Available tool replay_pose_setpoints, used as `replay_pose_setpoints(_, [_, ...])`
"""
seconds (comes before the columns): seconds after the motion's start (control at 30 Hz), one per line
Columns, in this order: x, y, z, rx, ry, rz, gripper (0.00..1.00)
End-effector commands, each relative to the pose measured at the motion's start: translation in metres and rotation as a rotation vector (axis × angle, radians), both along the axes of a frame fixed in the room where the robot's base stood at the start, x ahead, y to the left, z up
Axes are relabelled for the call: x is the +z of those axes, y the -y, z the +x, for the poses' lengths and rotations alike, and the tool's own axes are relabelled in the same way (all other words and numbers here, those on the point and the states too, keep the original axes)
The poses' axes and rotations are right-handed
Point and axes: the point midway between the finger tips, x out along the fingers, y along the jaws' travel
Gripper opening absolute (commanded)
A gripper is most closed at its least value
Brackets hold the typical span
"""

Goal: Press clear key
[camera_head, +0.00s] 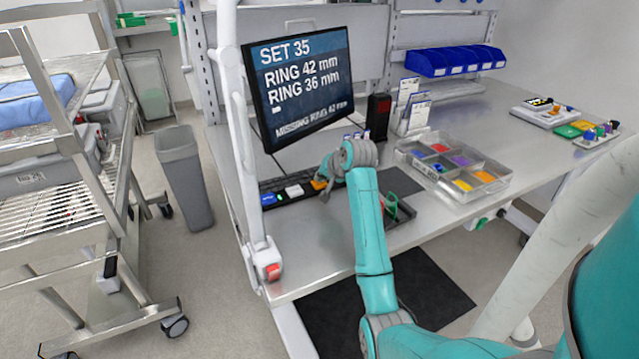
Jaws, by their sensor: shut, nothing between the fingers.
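A black keyboard (284,202) lies on the bench below the monitor. It has a blue key (268,199), a white key (294,191) and an orange key (318,184). Their labels are too small to read, so I cannot tell which is the clear key. My gripper (325,192) is shut and empty, with its fingers pointing down at the right end of the keyboard, by the orange key. I cannot tell whether the fingertips touch a key. My wrist hides what lies just behind. The monitor (298,82) reads "SET 35", "RING 42 mm", "RING 36 mm" and "MISSING RING 42 mm".
A clear divided tray (452,193) with coloured parts stands to the right. A black box (378,117) and card holders (410,105) stand behind. Blue bins (455,61) hang at the back. A white post (240,150) rises left of the keyboard. The bench's right half has free room.

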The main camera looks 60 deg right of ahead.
Motion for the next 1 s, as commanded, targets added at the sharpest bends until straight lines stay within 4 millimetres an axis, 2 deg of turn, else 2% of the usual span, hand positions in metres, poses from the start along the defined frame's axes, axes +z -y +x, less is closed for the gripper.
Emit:
replay_pose_setpoints(0.73, [-0.0052, -0.0002, 0.0, 0.001, 0.0, 0.001, 0.0])
replay_pose_setpoints(1.0, [0.0038, 0.0002, 0.0002, 0.001, 0.001, -0.001, 0.0])
